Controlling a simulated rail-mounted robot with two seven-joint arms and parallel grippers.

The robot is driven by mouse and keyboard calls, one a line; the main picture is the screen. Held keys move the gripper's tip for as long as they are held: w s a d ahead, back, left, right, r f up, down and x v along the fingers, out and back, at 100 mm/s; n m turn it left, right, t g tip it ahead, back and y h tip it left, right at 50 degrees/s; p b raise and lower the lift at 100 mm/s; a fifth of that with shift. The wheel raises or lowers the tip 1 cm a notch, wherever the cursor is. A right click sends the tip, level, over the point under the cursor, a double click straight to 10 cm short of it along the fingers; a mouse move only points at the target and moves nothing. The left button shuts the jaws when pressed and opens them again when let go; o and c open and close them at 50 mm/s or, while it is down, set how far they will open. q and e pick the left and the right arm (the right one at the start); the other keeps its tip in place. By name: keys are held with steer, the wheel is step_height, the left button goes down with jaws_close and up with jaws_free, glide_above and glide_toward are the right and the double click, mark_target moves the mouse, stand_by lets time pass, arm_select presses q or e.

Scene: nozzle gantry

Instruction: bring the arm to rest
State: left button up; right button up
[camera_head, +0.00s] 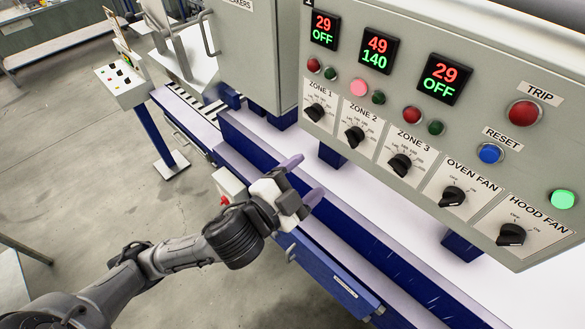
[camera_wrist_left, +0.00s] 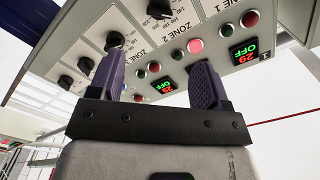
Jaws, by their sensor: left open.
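My left arm comes in from the lower left in the head view. Its gripper (camera_head: 303,178) is open and empty, in front of and below the control panel (camera_head: 330,85), apart from the knobs. In the left wrist view its two purple fingers (camera_wrist_left: 157,85) stand apart with nothing between them, and the panel shows beyond them. My right gripper is not in view.
The panel carries several knobs, including zone 1 (camera_head: 315,112) and hood fan (camera_head: 511,235), a red trip button (camera_head: 523,113) and a blue reset button (camera_head: 490,153). A blue beam (camera_head: 330,215) runs below. A control pedestal (camera_head: 120,83) stands left. Open floor (camera_head: 80,150) lies left.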

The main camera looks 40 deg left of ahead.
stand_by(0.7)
arm_select(q)
steer(key=s+a+f+n+g+y, duration=0.15)
steer(key=s+f+n+g, duration=0.35)
steer(key=f, duration=0.6)
steer(key=s+a+f+n+g+y, duration=0.1)
steer(key=s+a+f+n+g, duration=0.15)
steer(key=s+f+g, duration=0.6)
steer(key=s+d+f+n, duration=0.1)
steer(key=s+f, duration=0.8)
steer(key=f, duration=0.1)
steer(key=shift+s+d+f+g, duration=0.25)
steer(key=shift+s+g, duration=0.1)
